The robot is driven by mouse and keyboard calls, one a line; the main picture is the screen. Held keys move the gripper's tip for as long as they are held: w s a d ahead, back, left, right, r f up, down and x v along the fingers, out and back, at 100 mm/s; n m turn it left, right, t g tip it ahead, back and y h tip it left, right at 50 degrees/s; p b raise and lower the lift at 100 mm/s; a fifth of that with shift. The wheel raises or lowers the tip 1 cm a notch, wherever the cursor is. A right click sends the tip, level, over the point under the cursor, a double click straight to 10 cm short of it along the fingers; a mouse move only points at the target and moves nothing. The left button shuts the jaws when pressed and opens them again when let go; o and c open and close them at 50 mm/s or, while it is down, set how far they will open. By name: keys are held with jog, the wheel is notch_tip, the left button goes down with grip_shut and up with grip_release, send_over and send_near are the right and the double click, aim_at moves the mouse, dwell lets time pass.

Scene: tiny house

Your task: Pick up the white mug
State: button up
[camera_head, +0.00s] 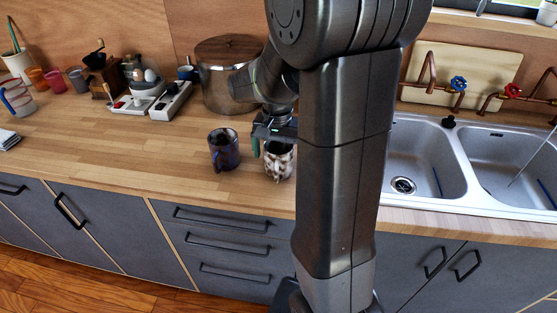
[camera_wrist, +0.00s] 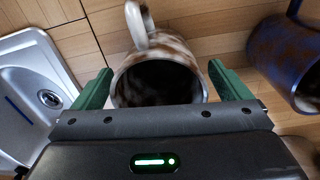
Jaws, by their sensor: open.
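The white mug with brown patches (camera_head: 279,162) stands on the wooden counter, close to my arm column in the head view. In the wrist view the mug (camera_wrist: 158,80) shows its open rim and dark inside, with its handle toward the top. My gripper (camera_wrist: 170,92) is open, with one green finger on each side of the mug. In the head view my gripper (camera_head: 268,145) is above and around the mug, partly hidden by my arm. I cannot tell whether the fingers touch the mug.
A dark blue and brown mug (camera_head: 223,149) stands just left of the white mug; it is also at the right of the wrist view (camera_wrist: 290,60). A large metal pot (camera_head: 222,88) stands behind. A double sink (camera_head: 425,160) is at right.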

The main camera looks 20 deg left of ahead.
jog(key=shift+f, duration=0.6)
jog(key=c, duration=1.3)
